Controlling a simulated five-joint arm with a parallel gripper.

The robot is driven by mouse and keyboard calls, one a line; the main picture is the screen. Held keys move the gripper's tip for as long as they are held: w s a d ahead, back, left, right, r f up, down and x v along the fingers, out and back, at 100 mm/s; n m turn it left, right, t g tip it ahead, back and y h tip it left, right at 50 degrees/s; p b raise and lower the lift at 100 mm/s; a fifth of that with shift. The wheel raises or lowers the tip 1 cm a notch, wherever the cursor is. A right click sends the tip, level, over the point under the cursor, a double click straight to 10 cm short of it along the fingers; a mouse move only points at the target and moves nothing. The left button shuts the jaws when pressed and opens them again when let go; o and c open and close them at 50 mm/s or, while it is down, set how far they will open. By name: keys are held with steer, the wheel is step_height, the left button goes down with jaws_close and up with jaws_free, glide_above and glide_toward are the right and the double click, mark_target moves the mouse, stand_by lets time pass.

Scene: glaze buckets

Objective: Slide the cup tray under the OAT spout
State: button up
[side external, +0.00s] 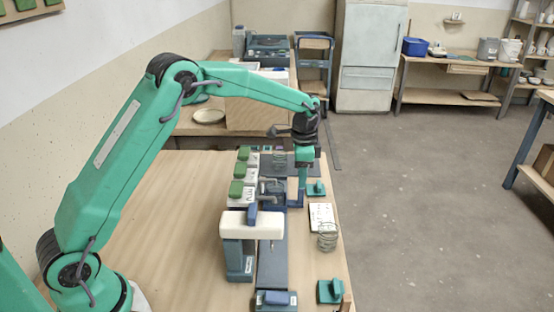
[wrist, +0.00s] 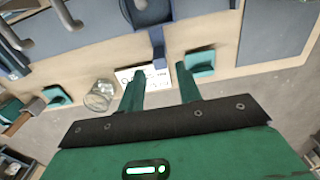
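The cup tray (wrist: 153,15) is dark blue, with a rounded body and a narrow handle (wrist: 158,46) pointing at my gripper in the wrist view. My gripper (wrist: 161,69) is open. Its green fingers are apart, with the handle's end just ahead of the gap between their tips; I cannot tell any contact. In the side view my gripper (side external: 303,188) points down at the right of the bucket row. White buckets (side external: 241,190) with green lids stand there. Grey spouts (wrist: 66,15) show at the wrist view's upper left. I cannot read which is OAT.
A white-topped stand (side external: 252,224) is nearer the camera. A white card (side external: 320,217) and a clear jar (side external: 327,238) lie along the table's right edge. Teal blocks (side external: 316,188) and (side external: 330,291) also sit there. The table's left part (side external: 160,220) is clear.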

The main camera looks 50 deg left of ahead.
steer(key=shift+r, duration=1.6)
steer(key=shift+s+r, duration=0.2)
steer(key=shift+r, duration=0.15)
steer(key=s+r+n+t, duration=0.3)
steer(key=s+r+n, duration=0.2)
steer(key=s+r, duration=0.95)
steer(key=s+f+n+t, duration=0.1)
steer(key=s+n, duration=0.1)
steer(key=s, duration=0.7)
steer(key=s+a+f+n+t, duration=0.1)
steer(key=s+n, duration=0.1)
steer(key=s, duration=0.7)
steer(key=shift+s+f+t, duration=0.3)
steer(key=shift+f, duration=0.05)
